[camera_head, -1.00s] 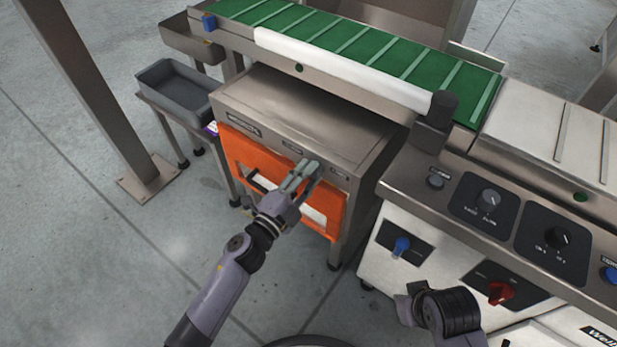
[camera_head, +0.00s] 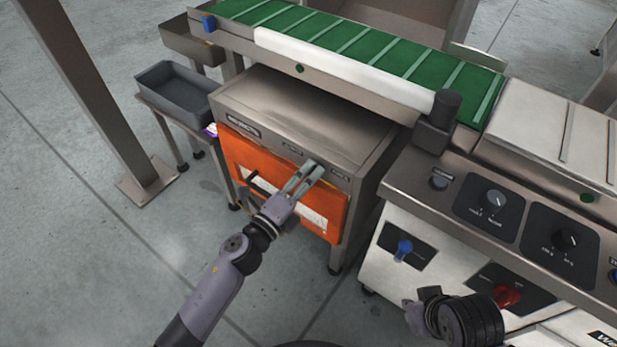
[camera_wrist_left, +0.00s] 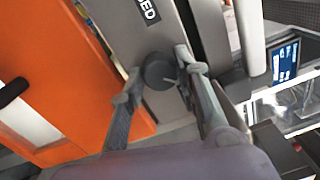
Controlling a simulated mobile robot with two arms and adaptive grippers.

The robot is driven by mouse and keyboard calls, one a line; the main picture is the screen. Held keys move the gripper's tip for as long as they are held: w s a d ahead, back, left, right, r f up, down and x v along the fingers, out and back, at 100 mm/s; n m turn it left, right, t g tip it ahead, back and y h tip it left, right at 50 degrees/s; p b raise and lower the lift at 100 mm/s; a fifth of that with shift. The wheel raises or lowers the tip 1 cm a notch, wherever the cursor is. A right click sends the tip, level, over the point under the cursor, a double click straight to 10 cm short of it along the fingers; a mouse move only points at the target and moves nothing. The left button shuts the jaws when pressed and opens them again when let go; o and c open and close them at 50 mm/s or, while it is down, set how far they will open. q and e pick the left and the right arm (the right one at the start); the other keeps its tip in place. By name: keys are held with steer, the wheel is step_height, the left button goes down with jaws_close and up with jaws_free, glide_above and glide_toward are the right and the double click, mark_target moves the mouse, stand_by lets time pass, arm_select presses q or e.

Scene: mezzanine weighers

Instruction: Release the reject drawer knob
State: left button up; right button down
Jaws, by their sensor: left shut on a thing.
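The reject drawer is the steel cabinet (camera_head: 312,112) with an orange front (camera_head: 325,198) under the belt. My left gripper (camera_head: 314,168) reaches the steel strip above the orange front. In the left wrist view a dark round knob (camera_wrist_left: 160,71) sits on that strip, below a label ending in "ED". The fingertips of my left gripper (camera_wrist_left: 162,78) stand on both sides of the knob, shut on it. In the head view the fingers hide the knob. My right gripper (camera_head: 418,312) is at the bottom right, partly seen, its fingers unclear.
The green belt conveyor (camera_head: 372,40) runs above. A control panel with dials (camera_head: 490,205) stands to the right. A grey tray (camera_head: 178,90) and a steel post (camera_head: 95,105) are at left.

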arm_select(q)
steer(key=shift+f, duration=0.1)
stand_by(0.3)
steer(key=o, duration=1.2)
steer(key=shift+c, duration=0.2)
steer(key=v, duration=1.2)
